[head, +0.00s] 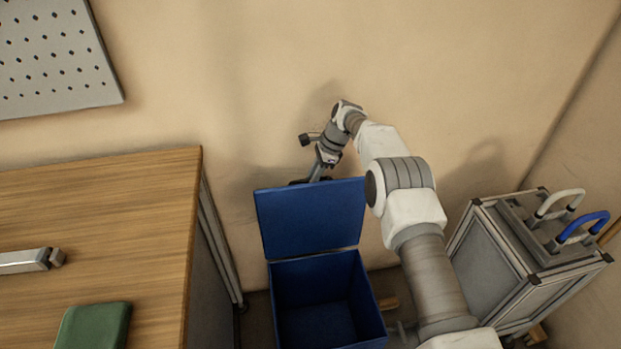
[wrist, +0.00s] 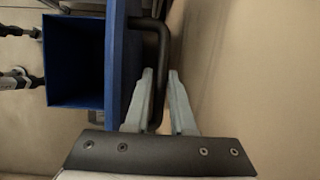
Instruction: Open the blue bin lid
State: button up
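The blue bin (head: 378,300) stands on the floor with its blue lid (head: 310,218) raised, standing roughly upright at the bin's back edge. The bin's inside is in view and looks empty. In the wrist view the bin (wrist: 75,55) is at the left, with the lid (wrist: 120,60) edge-on beside it. A black bar handle (wrist: 163,45) is on the lid's outer face. My gripper (wrist: 160,72) is open, its two fingers apart, with the handle bar showing between them. In the head view my gripper (head: 319,172) is behind the lid's top edge. Contact with the handle cannot be told.
A wooden table (head: 120,210) stands left of the bin, with a green object (head: 95,326) and a grey metal piece (head: 28,260) on it. A framed cart (head: 500,255) with white and blue handles is at the right. The wall is close behind the lid.

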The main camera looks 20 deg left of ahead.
jog(key=shift+o, duration=1.6)
jog(key=shift+a+r, duration=0.1)
jog(key=p+v, duration=0.3)
jog(key=v, duration=1.4)
jog(key=shift+d+p, duration=0.2)
jog(key=shift+p, duration=0.15)
jog(key=shift+r, duration=0.1)
